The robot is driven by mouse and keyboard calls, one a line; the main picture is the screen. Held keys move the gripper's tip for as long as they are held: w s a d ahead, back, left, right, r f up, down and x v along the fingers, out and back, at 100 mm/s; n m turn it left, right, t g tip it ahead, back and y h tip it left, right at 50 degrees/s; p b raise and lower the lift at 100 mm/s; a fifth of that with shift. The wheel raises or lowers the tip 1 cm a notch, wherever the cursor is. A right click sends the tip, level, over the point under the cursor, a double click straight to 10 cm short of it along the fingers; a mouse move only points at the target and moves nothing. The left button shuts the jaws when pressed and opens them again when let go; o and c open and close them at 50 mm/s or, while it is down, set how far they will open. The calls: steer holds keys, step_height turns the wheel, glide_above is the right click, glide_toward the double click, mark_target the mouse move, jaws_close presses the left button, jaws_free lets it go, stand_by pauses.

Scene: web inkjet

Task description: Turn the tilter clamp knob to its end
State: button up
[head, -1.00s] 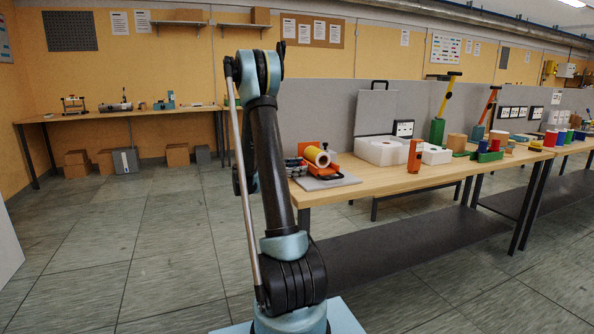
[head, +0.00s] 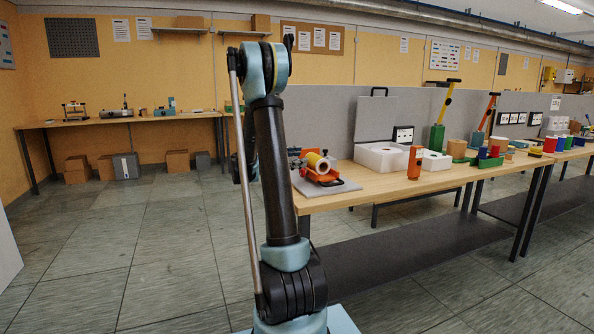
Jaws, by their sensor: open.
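No clamp knob can be made out with certainty. At the near left end of the workbench (head: 385,190), an orange device with a yellow roll (head: 318,165) sits on a flat grey plate (head: 335,187), partly beside my arm in the picture. On the far left bench (head: 60,123) stand a small clamp-like device (head: 75,110), a device with an upright post (head: 117,113) and a blue device (head: 165,108). They are too small to tell which bears the knob. My arm stands upright in the middle; my gripper is not visible.
The near workbench carries an open white case (head: 382,157), an orange canister (head: 414,163) and a green stand with a yellow arm (head: 438,137). Cardboard boxes (head: 177,161) lie under the far bench. The tiled floor (head: 150,235) at the left is clear.

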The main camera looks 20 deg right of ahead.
steer(key=shift+r, duration=1.45)
steer(key=a+f+n, duration=0.4)
steer(key=a+f, duration=0.1)
steer(key=a, duration=0.4)
steer(key=n, duration=0.3)
glide_toward(301, 173)
steer(key=d, duration=0.8)
steer(key=shift+w+d, duration=0.1)
steer(key=shift+d, duration=0.05)
steer(key=c, duration=1.1)
